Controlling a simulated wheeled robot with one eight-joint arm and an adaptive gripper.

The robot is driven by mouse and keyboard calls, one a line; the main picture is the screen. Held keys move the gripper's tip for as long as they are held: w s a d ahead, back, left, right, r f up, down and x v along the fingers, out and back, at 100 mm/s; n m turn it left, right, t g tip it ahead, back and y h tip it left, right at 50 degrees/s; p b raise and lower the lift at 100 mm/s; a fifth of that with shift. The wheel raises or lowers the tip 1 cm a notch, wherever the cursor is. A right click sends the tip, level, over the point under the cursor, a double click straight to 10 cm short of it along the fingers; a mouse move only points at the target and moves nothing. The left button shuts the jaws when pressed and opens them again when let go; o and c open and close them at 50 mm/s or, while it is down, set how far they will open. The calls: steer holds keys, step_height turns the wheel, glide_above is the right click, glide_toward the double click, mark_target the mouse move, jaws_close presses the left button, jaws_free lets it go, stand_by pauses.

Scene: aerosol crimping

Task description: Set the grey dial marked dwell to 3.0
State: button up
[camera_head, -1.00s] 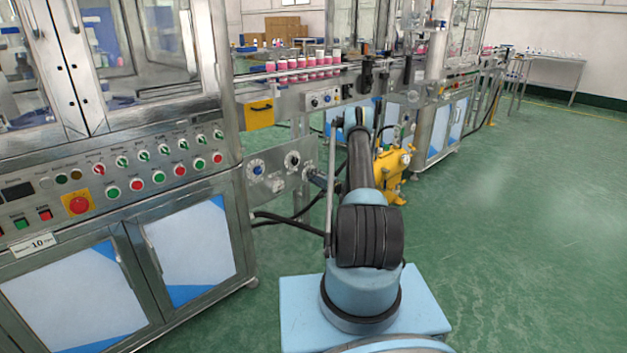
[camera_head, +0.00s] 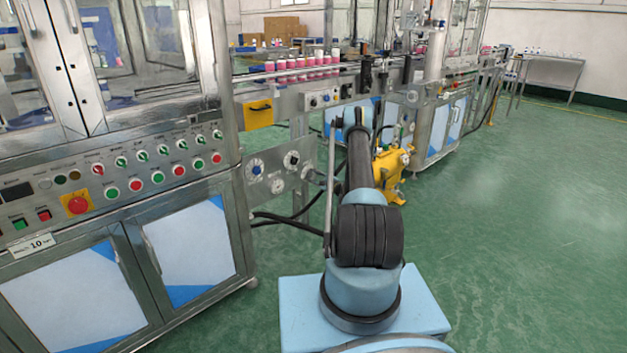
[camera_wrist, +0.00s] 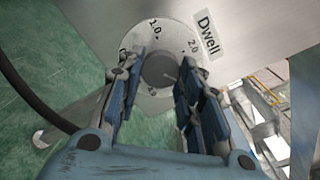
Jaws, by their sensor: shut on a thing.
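The grey dwell dial (camera_wrist: 156,69) shows in the wrist view as a round grey knob on a pale scale disc. The marks 1.0 and 2.0 are readable on its far side; 3.0 is not readable. A thin pale line on the knob points right and slightly down, clockwise past 2.0. A "Dwell" label (camera_wrist: 208,36) sits to its right. My gripper (camera_wrist: 160,72) has its two blue fingers on either side of the knob, shut on it. In the head view my gripper is small, by the panel's right part, and its hold is unclear there.
The steel panel (camera_head: 277,205) also carries a blue dial (camera_head: 256,169) and a dark dial (camera_head: 291,159). Black hoses hang below it. A yellow machine (camera_head: 390,168) stands right of my arm. The green floor to the right is open.

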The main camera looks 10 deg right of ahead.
steer(key=shift+m, duration=1)
steer(key=shift+a, duration=0.1)
steer(key=o, duration=1.1)
steer(key=shift+f, duration=0.1)
steer(key=shift+c, duration=0.2)
steer(key=shift+r, duration=5)
